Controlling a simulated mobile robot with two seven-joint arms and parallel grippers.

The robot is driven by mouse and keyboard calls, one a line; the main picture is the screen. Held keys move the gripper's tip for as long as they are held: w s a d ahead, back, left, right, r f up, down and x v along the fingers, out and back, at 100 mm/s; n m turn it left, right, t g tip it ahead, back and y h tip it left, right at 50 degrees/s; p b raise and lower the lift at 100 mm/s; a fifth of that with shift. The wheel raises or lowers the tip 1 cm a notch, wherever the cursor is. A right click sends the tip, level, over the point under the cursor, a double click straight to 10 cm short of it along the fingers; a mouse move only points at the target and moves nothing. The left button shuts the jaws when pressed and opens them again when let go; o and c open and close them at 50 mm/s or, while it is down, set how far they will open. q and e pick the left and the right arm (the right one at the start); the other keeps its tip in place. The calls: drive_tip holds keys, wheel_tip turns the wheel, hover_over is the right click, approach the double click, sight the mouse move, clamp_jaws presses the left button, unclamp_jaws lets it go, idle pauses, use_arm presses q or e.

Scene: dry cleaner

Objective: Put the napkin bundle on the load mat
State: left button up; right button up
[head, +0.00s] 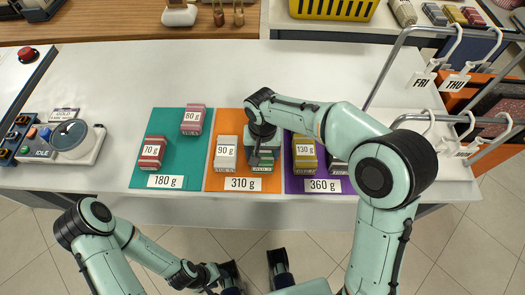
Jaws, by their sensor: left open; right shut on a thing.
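My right gripper (262,140) points down over the orange mat (221,186), marked 310 g, and is shut on a grey-green bundle (264,161). The gripper hides most of that bundle, and its weight label cannot be read. The bundle is at the mat's right side, apart from a pale 90 g bundle (226,157) on the same mat. I cannot tell whether it touches the mat. My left gripper (208,276) is open and empty, low in front of the table.
The teal mat (180,125), marked 180 g, holds red 70 g (152,152) and pink 80 g (193,119) bundles. The purple mat (293,186), marked 360 g, holds a yellow-topped 130 g bundle (304,154) and another, partly hidden. A scale (72,140) stands left; hanger rails (395,60) stand right.

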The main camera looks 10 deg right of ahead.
drive_tip(key=shift+f, duration=0.15)
drive_tip(key=o, duration=1.1)
drive_tip(key=shift+o, duration=0.2)
wheel_tip(320, 180, up, 12)
drive_tip(key=shift+r+p, duration=0.2)
drive_tip(key=shift+p, duration=0.8)
